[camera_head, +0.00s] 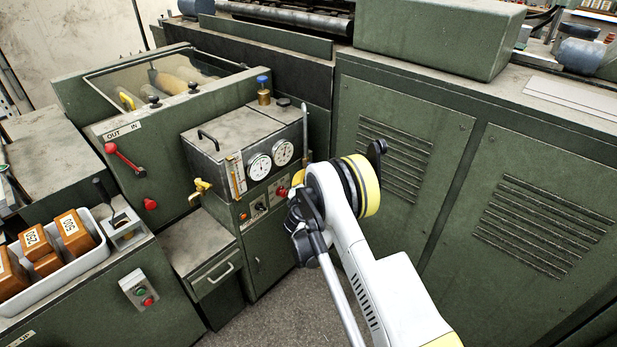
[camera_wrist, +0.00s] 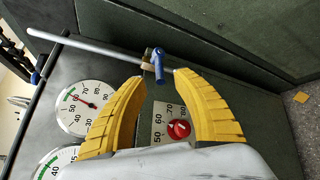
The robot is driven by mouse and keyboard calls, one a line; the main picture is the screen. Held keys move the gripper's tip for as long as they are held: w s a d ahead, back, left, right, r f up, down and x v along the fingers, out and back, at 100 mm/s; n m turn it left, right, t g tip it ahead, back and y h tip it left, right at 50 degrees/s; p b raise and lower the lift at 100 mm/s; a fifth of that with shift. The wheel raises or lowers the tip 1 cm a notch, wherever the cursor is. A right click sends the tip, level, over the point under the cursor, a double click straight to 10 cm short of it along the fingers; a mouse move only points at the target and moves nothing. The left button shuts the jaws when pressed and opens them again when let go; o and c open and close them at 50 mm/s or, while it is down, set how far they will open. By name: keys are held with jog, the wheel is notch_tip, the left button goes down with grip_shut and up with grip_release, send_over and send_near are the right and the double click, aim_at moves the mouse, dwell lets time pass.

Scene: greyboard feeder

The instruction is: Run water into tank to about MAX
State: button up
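The tank (camera_head: 232,135) is a grey-topped green metal box on a cabinet, with a lidded top and dial gauges on its front. A narrow sight gauge (camera_head: 236,176) stands at its front left; its water level and MAX mark are too small to read. A blue-levered valve (camera_wrist: 159,66) sits on a thin grey pipe (camera_wrist: 100,47) in the wrist view. My gripper (camera_wrist: 160,78) is open, its yellow fingertips on either side of the lever, with visible gaps. Contact cannot be told. In the head view my own arm hides the fingers and this lever.
A red knob (camera_wrist: 178,129) with a scale lies beyond the fingers. Two dials (camera_head: 259,166) are beside it. A yellow tap (camera_head: 201,188) sticks out at the tank's left, and a blue-topped brass fitting (camera_head: 263,88) stands behind. Green cabinets (camera_head: 400,130) close off the right; floor is clear below.

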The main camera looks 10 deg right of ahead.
jog(key=b+x, duration=0.1)
jog(key=x, duration=0.4)
jog(key=shift+w, duration=0.15)
grip_shut()
